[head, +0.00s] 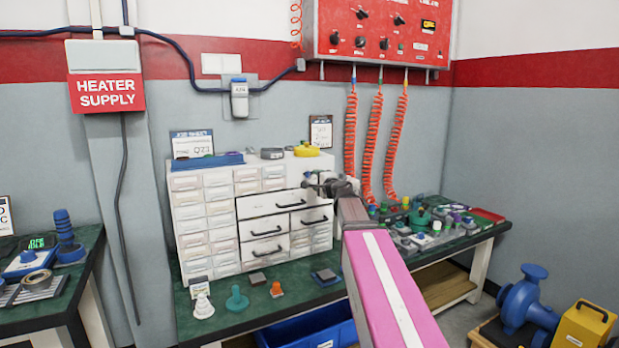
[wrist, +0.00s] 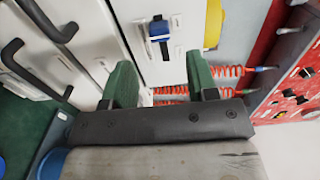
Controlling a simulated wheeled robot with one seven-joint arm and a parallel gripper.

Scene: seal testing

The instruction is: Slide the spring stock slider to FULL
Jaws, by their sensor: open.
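In the wrist view, a small blue slider (wrist: 159,29) with a dark body sits on a narrow white track on the white drawer cabinet's face (wrist: 143,67). I cannot read any FULL marking. My gripper (wrist: 160,84) has two green fingers, open and spread apart, with nothing between them. The slider lies beyond the fingertips, roughly in line with the gap, and no contact is visible. In the head view my gripper (head: 314,182) is at the cabinet's upper right front; the slider cannot be made out there, behind or beside it.
Black drawer handles (head: 266,231) stick out left of and below my gripper. A yellow object (head: 306,150) sits on the cabinet top. Red coiled hoses (head: 372,140) hang close on the right from the red panel (head: 382,30). Small parts crowd the green bench at right.

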